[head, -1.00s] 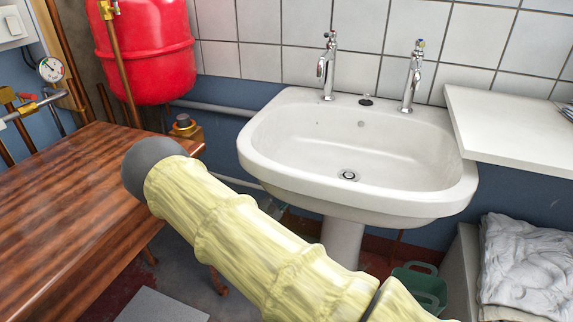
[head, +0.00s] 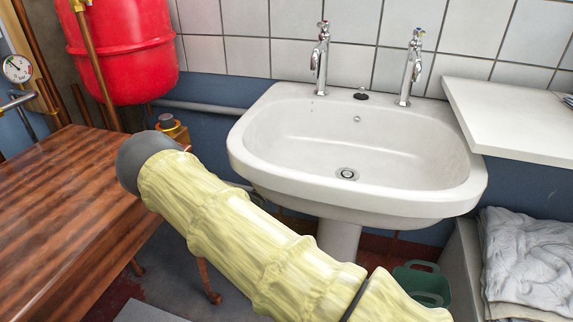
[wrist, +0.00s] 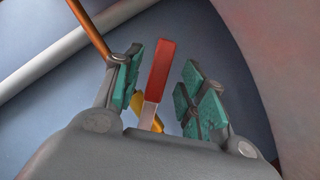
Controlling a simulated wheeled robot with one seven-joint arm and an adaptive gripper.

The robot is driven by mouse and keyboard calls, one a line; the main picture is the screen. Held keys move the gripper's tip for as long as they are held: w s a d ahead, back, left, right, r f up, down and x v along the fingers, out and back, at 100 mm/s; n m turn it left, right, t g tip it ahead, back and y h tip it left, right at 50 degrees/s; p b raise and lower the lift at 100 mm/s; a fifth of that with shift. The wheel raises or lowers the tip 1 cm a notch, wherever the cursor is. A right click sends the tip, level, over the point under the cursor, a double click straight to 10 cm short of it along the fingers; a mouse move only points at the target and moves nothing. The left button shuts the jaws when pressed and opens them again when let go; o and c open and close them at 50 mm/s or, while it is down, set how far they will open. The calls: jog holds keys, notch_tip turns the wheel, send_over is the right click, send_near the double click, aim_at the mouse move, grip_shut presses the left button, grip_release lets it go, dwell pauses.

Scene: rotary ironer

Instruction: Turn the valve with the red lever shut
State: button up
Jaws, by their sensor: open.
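In the wrist view a red lever (wrist: 160,70) stands between the two teal-padded fingers of my gripper (wrist: 162,62). My gripper is open, with a gap visible on both sides of the lever. The lever's pale metal lower part runs down behind the gripper's body, with a yellow brass-coloured piece (wrist: 148,116) beside it. The rest of the valve is hidden.
A copper pipe (wrist: 90,28) and a grey pipe (wrist: 45,64) run close by at upper left in the wrist view. A large rounded surface (wrist: 285,60) fills the right. The head view shows a wooden table (head: 60,200), red tank (head: 120,55) and white sink (head: 300,180).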

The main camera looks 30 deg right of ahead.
jog(key=shift+w+d+r, duration=0.2)
jog(key=shift+d, duration=0.35)
jog(key=shift+c, duration=0.5)
grip_shut()
